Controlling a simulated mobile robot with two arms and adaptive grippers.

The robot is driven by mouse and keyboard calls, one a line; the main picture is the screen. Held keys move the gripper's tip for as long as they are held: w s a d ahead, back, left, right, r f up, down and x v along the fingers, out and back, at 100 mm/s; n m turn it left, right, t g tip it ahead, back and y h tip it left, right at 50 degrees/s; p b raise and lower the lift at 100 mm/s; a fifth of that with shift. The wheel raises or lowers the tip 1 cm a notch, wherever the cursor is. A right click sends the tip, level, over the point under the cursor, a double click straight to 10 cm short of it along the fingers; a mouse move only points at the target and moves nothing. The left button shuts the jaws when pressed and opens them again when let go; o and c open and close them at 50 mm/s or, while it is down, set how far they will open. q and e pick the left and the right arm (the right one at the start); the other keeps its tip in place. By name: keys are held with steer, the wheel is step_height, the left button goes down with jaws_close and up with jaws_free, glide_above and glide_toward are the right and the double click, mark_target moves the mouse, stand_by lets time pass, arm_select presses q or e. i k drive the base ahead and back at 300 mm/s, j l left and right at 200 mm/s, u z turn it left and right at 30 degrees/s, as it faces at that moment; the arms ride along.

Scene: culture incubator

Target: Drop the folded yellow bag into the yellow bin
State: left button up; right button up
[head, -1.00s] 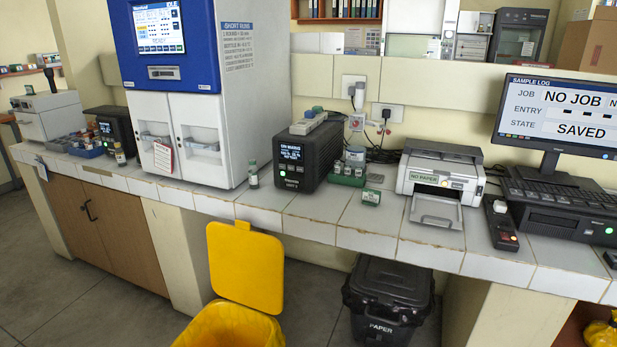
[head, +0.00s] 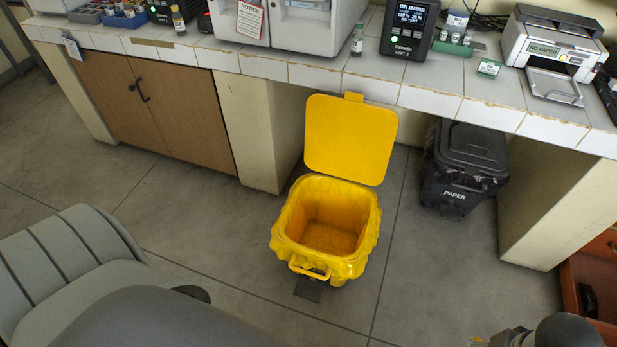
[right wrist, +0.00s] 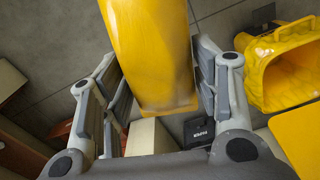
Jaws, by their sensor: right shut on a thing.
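The folded yellow bag (right wrist: 150,45) fills the middle of the right wrist view, between the fingers of my right gripper (right wrist: 163,95), which is shut on it. The yellow bin (head: 327,232) stands on the floor in the middle of the head view. Its lid is swung up at the back, and its inside looks empty. The bin also shows at the right of the right wrist view (right wrist: 285,65), apart from the bag. In the head view only part of my right arm shows at the bottom right edge. My left gripper is out of view.
A black paper bin (head: 465,165) stands under the counter, right of the yellow bin. The tiled counter (head: 310,72) runs behind, with a printer (head: 550,50) on it. A grey ribbed seat-like thing (head: 60,270) is at lower left. Floor around the yellow bin is clear.

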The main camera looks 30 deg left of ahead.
mark_target(329, 253)
steer(key=i+j, duration=0.1)
steer(key=j, duration=1.05)
steer(key=i+j+z, duration=0.15)
steer(key=j, duration=0.95)
steer(key=i+j, duration=0.25)
steer(key=j, duration=0.15)
steer(key=i+j, duration=0.25)
steer(key=j, duration=0.15)
